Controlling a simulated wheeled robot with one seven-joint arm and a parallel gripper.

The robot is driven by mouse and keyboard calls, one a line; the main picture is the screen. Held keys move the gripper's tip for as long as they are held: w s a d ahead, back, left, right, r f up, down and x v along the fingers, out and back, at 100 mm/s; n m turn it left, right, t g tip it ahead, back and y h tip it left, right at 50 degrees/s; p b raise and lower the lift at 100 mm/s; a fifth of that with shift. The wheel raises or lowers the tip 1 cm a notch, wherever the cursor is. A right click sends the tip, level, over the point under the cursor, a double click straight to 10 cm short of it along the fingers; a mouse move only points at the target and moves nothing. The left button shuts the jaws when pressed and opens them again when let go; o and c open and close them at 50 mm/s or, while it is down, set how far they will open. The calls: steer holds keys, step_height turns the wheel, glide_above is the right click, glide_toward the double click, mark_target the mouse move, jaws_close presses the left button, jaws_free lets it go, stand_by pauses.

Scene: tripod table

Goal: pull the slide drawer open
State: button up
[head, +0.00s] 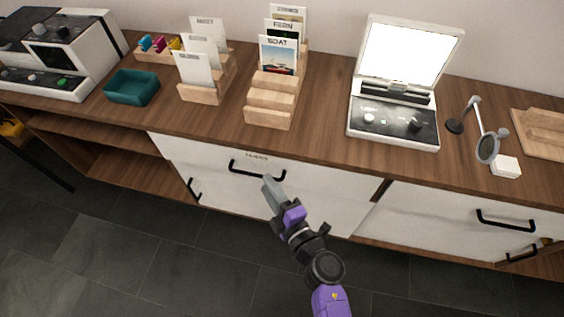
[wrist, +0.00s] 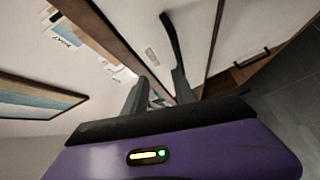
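The drawer with a small label, its white front (head: 325,190) below the wooden top, looks closed; the label is too small to read surely. Its black bar handle (head: 243,170) runs across the front. My gripper (head: 269,184) is at the right end of this handle, reaching up from below. In the wrist view, the two grey fingers of my gripper (wrist: 160,85) stand apart with a gap between them. The black handle (wrist: 170,35) rises from beside the right fingertip, which hides part of it. I cannot tell whether they touch. The label (wrist: 151,56) shows beyond the gap.
A second white drawer front with a black handle (head: 507,220) is at the right. On top stand wooden card holders (head: 270,112), a teal tray (head: 132,87), a lit light box (head: 400,70) and a small round mirror (head: 487,148). The dark tiled floor (head: 120,245) in front is clear.

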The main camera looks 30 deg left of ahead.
steer(key=w+a+f+n+g+b, duration=0.1)
steer(key=w+a+f+b, duration=0.2)
steer(key=a, duration=0.3)
steer(key=shift+w+a+f, duration=0.15)
steer(key=shift+f, duration=0.5)
jaws_close()
stand_by(1.1)
